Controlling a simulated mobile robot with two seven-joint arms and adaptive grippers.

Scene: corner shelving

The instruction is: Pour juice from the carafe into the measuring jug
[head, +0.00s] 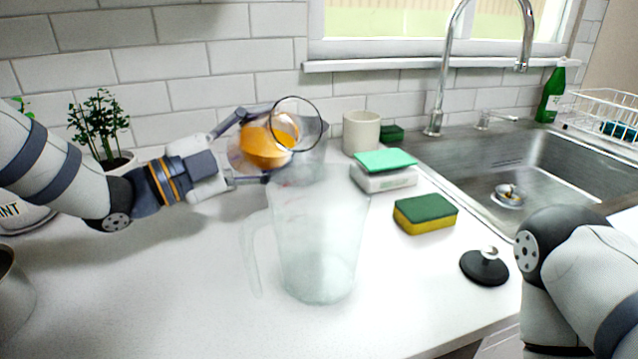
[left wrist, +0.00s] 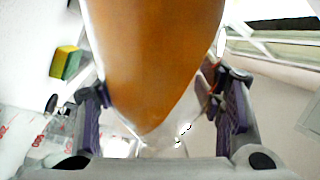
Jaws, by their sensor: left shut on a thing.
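My left gripper (head: 252,146) is shut on the glass carafe (head: 308,145), which holds orange juice (head: 264,147). The carafe is tilted, with its round mouth toward the right, above and behind the measuring jug's rim. The clear measuring jug (head: 318,240) stands upright on the counter, handle to the left, and looks empty. I see no stream of juice. In the left wrist view the juice-filled carafe (left wrist: 150,60) fills the space between the two fingers (left wrist: 160,105). My right arm shows at the lower right; its gripper is out of view.
A cream cup (head: 361,132), a white box with a green top (head: 384,178), a yellow-green sponge (head: 425,214) and a black sink plug (head: 484,268) are right of the jug. The sink (head: 530,165) lies beyond. A potted plant (head: 100,125) stands behind my left arm. The front counter is clear.

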